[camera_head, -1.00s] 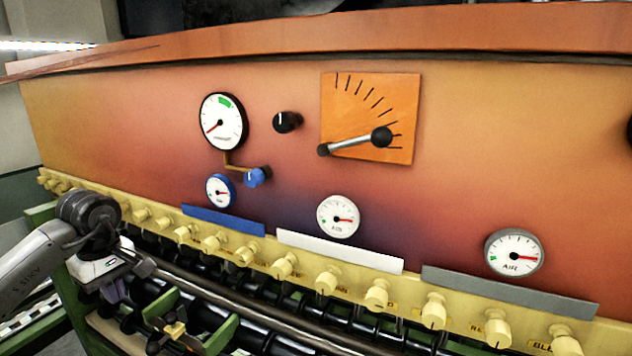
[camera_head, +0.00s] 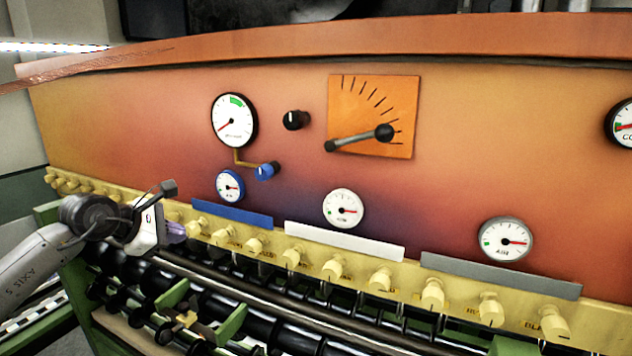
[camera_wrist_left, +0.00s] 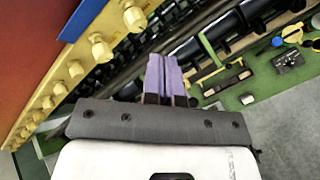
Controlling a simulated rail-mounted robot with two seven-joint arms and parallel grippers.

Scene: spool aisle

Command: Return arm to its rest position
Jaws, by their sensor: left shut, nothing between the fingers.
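My left arm comes in from the left in the head view. My left gripper (camera_head: 176,232) is in front of the left part of the row of cream knobs (camera_head: 254,244), above the dark rollers (camera_head: 265,318). In the left wrist view its purple fingers (camera_wrist_left: 164,76) are pressed together with nothing between them. The fingers hang over the rollers, apart from the knobs (camera_wrist_left: 101,47). My right gripper is in neither view.
The orange panel (camera_head: 290,200) carries several dials, a black knob (camera_head: 295,120) and a lever (camera_head: 362,138). Blue (camera_head: 232,213), white (camera_head: 344,241) and grey (camera_head: 500,275) plates sit below the dials. A green frame (camera_wrist_left: 240,92) borders the rollers. Grey floor (camera_wrist_left: 285,125) shows beyond.

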